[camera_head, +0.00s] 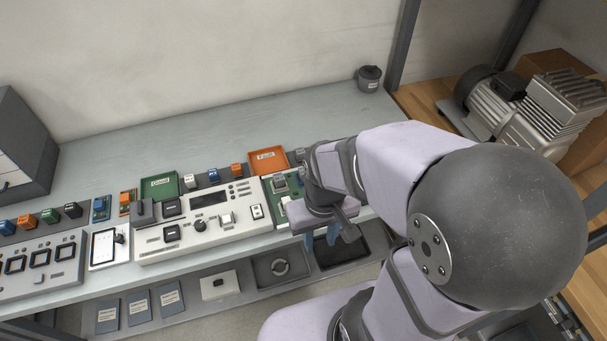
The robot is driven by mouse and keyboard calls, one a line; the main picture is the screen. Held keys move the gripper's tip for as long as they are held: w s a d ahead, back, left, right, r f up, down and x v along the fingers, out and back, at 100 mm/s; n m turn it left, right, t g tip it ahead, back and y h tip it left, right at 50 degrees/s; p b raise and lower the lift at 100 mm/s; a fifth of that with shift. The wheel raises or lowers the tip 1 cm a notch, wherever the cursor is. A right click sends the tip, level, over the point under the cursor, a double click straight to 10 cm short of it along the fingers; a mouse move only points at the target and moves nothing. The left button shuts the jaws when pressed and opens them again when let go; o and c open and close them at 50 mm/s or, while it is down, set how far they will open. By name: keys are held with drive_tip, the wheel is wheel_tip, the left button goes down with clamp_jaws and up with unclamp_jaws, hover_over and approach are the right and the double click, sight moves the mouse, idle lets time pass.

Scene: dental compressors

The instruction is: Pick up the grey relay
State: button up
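My gripper (321,238) is at the front edge of the bench, right of the white control panel, with its fingers pointing down. Its two dark fingertips appear apart with nothing seen between them. A small light grey block (190,181) stands in a row behind the panel, left of a blue block (213,175) and an orange block (236,170). It may be the grey relay, but it is too small to be sure. The gripper is well to the right of it and nearer the front. My wrist hides part of a green circuit board (280,184).
A green tray (160,187) and an orange tray (268,160) lie behind the white control panel (155,243). More coloured blocks stand at the left behind a grey panel (40,279). A dark canister (369,78) stands at the back right.

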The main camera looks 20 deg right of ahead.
drive_tip(key=o, duration=0.3)
drive_tip(key=shift+o, duration=0.2)
drive_tip(key=shift+m+t+y, duration=0.7)
drive_tip(key=shift+m, duration=0.1)
drive_tip(key=w+d+f+b, duration=0.1)
drive_tip(key=w+d+b, duration=0.1)
drive_tip(key=w, duration=0.7)
drive_tip(key=w+d+f+b, duration=0.2)
drive_tip(key=w+d+b, duration=0.1)
drive_tip(key=w, duration=0.6)
drive_tip(key=w+d+f+b, duration=0.2)
drive_tip(key=w+b, duration=0.1)
drive_tip(key=w, duration=0.6)
drive_tip(key=shift+w+d, duration=0.2)
drive_tip(key=shift+w, duration=0.2)
drive_tip(key=shift+w+a+f+p, duration=0.2)
drive_tip(key=shift+f+p, duration=0.35)
drive_tip(key=shift+f, duration=0.65)
drive_tip(key=shift+w+a+f+p, duration=0.15)
drive_tip(key=shift+f+p, duration=0.35)
drive_tip(key=shift+f, duration=0.65)
drive_tip(key=shift+w+a+f+p, duration=0.15)
drive_tip(key=shift+f+p, duration=0.4)
drive_tip(key=shift+f, duration=0.65)
